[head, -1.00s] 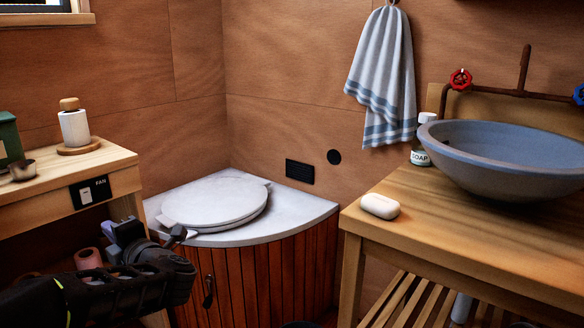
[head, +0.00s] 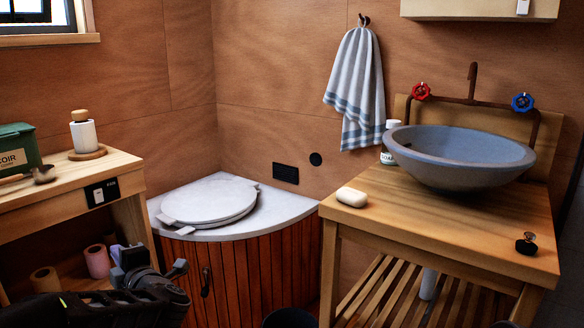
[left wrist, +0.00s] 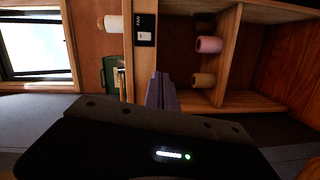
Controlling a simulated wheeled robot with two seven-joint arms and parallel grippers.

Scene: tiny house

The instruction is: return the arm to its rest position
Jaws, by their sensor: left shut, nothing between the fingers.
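My left arm comes in at the lower left of the head view. Its gripper (head: 125,256) is low in front of the wooden shelf unit (head: 120,165), left of the toilet's front. In the left wrist view the fingers (left wrist: 162,92) are together with nothing between them, and the shelf unit lies beyond them. My right arm and gripper do not show.
A round toilet lid (head: 210,201) sits on a white corner top. A wooden counter (head: 440,225) at right bears a grey basin (head: 460,158) and a soap bar (head: 351,197). A dark bin (head: 289,318) stands on the floor.

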